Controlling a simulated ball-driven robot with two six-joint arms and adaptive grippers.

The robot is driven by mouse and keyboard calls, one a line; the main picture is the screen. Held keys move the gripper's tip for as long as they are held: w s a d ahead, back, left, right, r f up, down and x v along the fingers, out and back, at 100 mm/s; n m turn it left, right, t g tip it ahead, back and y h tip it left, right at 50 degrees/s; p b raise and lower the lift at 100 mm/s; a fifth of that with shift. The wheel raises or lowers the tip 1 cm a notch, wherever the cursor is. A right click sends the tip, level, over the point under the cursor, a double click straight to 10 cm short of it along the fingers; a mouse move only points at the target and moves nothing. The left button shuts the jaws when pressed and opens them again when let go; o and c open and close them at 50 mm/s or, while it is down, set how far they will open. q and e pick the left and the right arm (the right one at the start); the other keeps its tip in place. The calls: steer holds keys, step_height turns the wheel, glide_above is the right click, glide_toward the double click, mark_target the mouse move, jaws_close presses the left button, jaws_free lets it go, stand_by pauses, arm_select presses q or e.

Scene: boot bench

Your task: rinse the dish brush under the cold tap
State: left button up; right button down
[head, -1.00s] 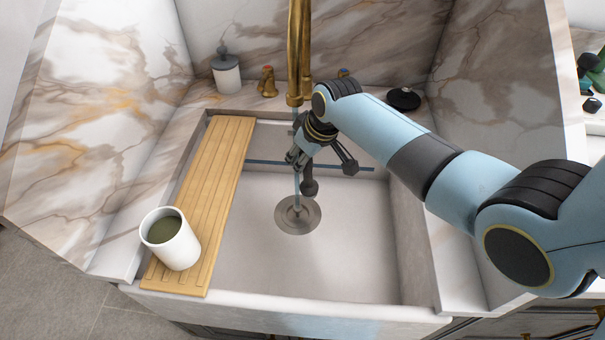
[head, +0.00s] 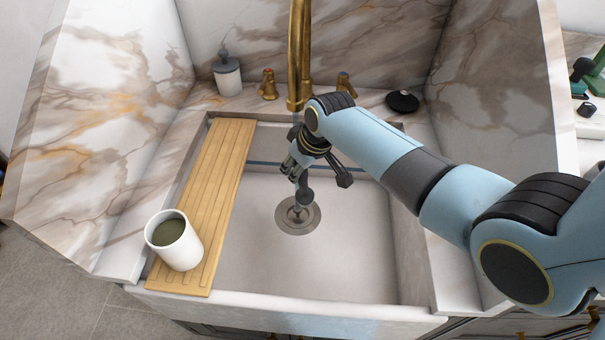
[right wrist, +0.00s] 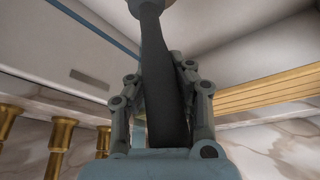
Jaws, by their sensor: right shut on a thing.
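My right gripper (head: 299,168) is shut on the dark dish brush (head: 304,192) and holds it above the sink drain, below the spout. In the right wrist view, the brush's dark handle (right wrist: 162,75) runs up between the two fingers, and only part of its paler end shows at the top edge. The brass spout (head: 299,55) stands behind my wrist. The cold tap (head: 343,82), a brass handle with a blue mark, is to its right. A faint stream shows below the spout; my gripper hides where it meets the brush. My left gripper is not in view.
A wooden board (head: 212,185) lies over the sink's left side with a white cup (head: 181,247) of dark green liquid near its front. A red-marked tap (head: 267,84), a lidded jar (head: 227,76) and a black round item (head: 402,101) stand behind. The basin (head: 350,250) is otherwise open.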

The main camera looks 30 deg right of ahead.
steer(key=s+a+p, duration=0.3)
steer(key=s, duration=0.2)
steer(key=shift+s+p, duration=0.2)
steer(key=shift+p, duration=0.2)
stand_by(1.1)
